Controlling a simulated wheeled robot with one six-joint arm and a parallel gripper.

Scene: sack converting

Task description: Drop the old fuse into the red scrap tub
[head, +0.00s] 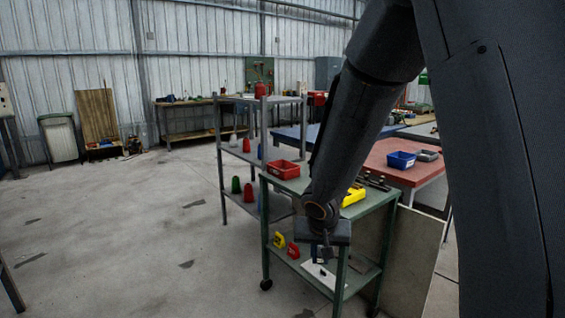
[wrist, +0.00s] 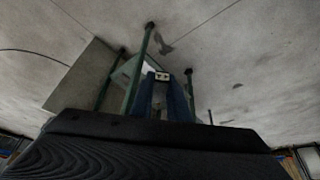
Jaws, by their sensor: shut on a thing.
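The red tub (head: 283,169) is an open box on the far left part of the green cart's top. My gripper (head: 322,257) hangs low at the cart's near side, below and to the right of the tub, apart from it. In the wrist view my gripper (wrist: 161,80) shows two blue fingers close together. They are shut on a small pale piece with dark marks (wrist: 162,76) at their tips, which appears to be the old fuse. In the head view the held piece is too small and dark to make out.
The green cart (head: 290,184) has a lower shelf with yellow and red pieces and a white plate (head: 318,272). A yellow object (head: 353,197) lies on its top. A grey rack (head: 222,170) stands behind; a red table holds a blue bin (head: 401,160). Floor at left is clear.

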